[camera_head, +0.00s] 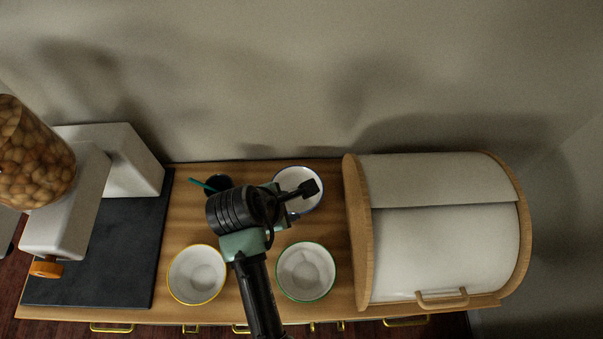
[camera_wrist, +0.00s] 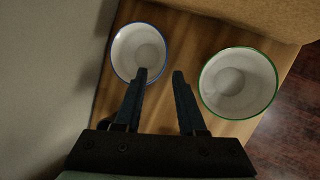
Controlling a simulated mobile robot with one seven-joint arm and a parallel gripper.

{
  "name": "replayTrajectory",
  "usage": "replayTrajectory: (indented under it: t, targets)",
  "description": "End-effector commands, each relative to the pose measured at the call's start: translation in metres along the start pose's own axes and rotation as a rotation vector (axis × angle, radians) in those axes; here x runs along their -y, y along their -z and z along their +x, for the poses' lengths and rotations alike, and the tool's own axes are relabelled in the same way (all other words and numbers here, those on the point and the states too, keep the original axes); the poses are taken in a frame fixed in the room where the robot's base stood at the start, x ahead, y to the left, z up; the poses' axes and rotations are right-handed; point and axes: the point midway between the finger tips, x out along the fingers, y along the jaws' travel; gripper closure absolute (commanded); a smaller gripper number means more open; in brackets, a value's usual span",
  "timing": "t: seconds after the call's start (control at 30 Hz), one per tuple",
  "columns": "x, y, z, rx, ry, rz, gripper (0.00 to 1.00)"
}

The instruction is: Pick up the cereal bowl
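Three white bowls stand on the wooden counter, and I cannot tell which is the cereal bowl. The blue-rimmed bowl (camera_head: 291,176) is at the back, partly hidden by my gripper (camera_head: 308,188). The yellow-rimmed bowl (camera_head: 196,275) is front left and the green-rimmed bowl (camera_head: 306,272) front right. In the wrist view my gripper (camera_wrist: 159,75) is open, with nothing between its fingers. Its left fingertip overlaps the lower right rim of the blue-rimmed bowl (camera_wrist: 136,46); contact cannot be judged. The green-rimmed bowl (camera_wrist: 238,84) lies to the right of the fingers.
A bread box (camera_head: 445,235) with wooden ends stands on the right. A dark cup (camera_head: 219,183) with a teal stick is behind my arm. On the left are a dark slab (camera_head: 125,255) and a white dispenser with a nut-filled jar (camera_head: 33,155). The wall closes the back.

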Motion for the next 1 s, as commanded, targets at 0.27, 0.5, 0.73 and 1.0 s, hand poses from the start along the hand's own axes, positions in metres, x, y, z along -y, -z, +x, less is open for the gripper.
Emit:
replayTrajectory:
  t: [0.27,0.5,0.73,1.0]
  targets:
    - [0.010,0.001,0.022,0.002,0.040,-0.040,0.60]
    - [0.010,0.001,0.061,0.002,0.035,-0.039,0.60]
    - [0.010,0.001,0.075,0.001,0.033,-0.036,0.60]
    - [0.009,0.003,0.100,0.002,0.034,-0.038,0.60]
